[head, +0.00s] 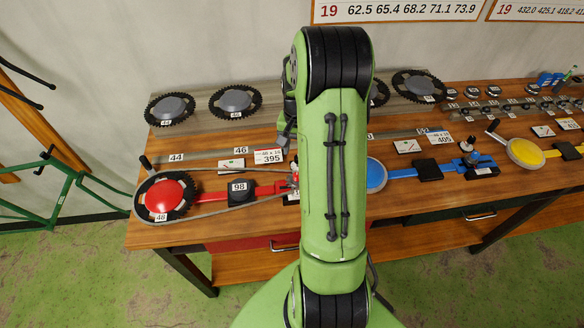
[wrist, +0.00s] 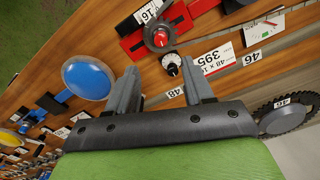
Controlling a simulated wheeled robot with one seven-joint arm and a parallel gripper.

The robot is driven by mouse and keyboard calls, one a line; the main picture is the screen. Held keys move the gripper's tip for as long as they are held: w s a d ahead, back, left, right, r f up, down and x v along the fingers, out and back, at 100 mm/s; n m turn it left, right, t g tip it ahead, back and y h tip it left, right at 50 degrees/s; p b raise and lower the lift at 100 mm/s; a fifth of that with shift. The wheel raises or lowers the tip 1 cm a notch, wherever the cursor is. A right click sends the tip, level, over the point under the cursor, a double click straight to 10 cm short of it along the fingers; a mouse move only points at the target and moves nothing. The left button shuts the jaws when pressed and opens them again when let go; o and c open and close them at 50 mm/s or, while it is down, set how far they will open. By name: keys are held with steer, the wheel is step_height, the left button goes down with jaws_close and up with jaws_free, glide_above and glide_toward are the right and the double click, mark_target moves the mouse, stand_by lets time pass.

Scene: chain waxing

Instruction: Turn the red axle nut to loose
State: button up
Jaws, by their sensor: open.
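The red station has a red disc (head: 165,196) with a black chainring, a red bar (head: 262,190) and a chain loop. At the bar's right end are small red and white parts (head: 295,179), partly behind my arm. In the wrist view the red bar (wrist: 178,22) ends at a small dark round cog with a red centre (wrist: 160,38), which looks like the axle nut. A small black-and-white knob (wrist: 172,64) is beside it. My gripper (wrist: 161,68) is open and empty, its fingers pointing towards the knob and cog. It also shows in the head view (head: 285,140), mostly hidden by my arm.
Blue (head: 376,175) and yellow (head: 525,152) stations stand to the right on the wooden bench. Several chainrings (head: 235,100) lean along the back. A card reading 395 (wrist: 217,58) lies near the cog. A green frame (head: 60,190) stands at the left.

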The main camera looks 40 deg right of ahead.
mark_target(297, 175)
step_height(297, 175, down, 12)
steer(key=shift+w+d+f+p, duration=0.1)
steer(key=shift+w+d+p, duration=0.05)
steer(key=shift+p, duration=0.25)
steer(key=shift+c, duration=0.2)
jaws_close()
